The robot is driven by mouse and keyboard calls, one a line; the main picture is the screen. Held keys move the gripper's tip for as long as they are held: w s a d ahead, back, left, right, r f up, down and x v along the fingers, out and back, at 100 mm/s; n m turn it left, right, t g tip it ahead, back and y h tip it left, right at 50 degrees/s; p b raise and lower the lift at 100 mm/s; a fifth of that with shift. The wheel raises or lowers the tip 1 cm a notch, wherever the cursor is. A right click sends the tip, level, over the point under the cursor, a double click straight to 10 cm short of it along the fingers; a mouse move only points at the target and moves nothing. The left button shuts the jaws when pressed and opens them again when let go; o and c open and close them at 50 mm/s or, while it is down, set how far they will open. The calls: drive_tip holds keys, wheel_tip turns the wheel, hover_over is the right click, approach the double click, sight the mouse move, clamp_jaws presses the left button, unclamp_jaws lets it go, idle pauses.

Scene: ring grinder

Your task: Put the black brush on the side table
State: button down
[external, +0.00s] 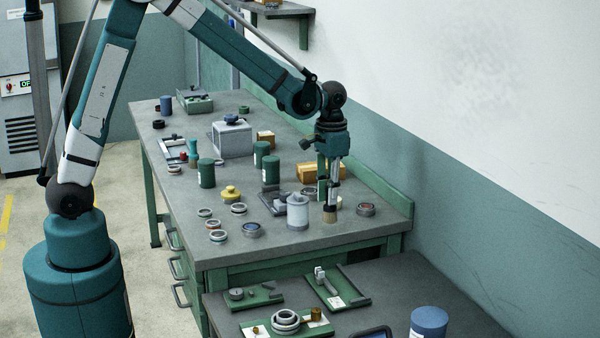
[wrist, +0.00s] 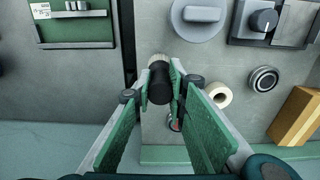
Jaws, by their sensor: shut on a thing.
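My gripper (external: 329,188) hangs over the right end of the workbench, pointing down. Its green-padded fingers (wrist: 160,86) are closed around the black brush in the wrist view. The brush (wrist: 160,80) shows a black cylindrical body and a pale bristle end. In the external view the tan bristles (external: 330,216) point down just above or at the bench top; I cannot tell whether they touch. The side table (external: 385,292) stands lower, in front of the workbench. It also shows at the left of the wrist view (wrist: 75,75).
A grey canister (external: 298,212) stands just left of the brush, and a dark ring (external: 366,209) lies right of it. A cardboard box (external: 320,172) is behind. The side table holds green trays (external: 338,288) and a blue cylinder (external: 429,321); bare surface shows between them.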

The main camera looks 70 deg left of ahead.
drive_tip(key=shift+r, duration=0.15)
idle(0.4)
wheel_tip(320, 180, up, 13)
drive_tip(key=a+n+p, duration=0.6)
drive_tip(key=a+n, duration=0.2)
drive_tip(key=a, duration=2.5)
drive_tip(key=s+a+n+p, duration=0.2)
drive_tip(key=s+a+n, duration=0.3)
drive_tip(key=a, duration=0.9)
drive_tip(key=s+a+n+p, duration=0.25)
drive_tip(key=s+a, duration=0.45)
drive_tip(key=a, duration=0.7)
drive_tip(key=shift+f, duration=2.65)
drive_tip(key=shift+f, duration=0.1)
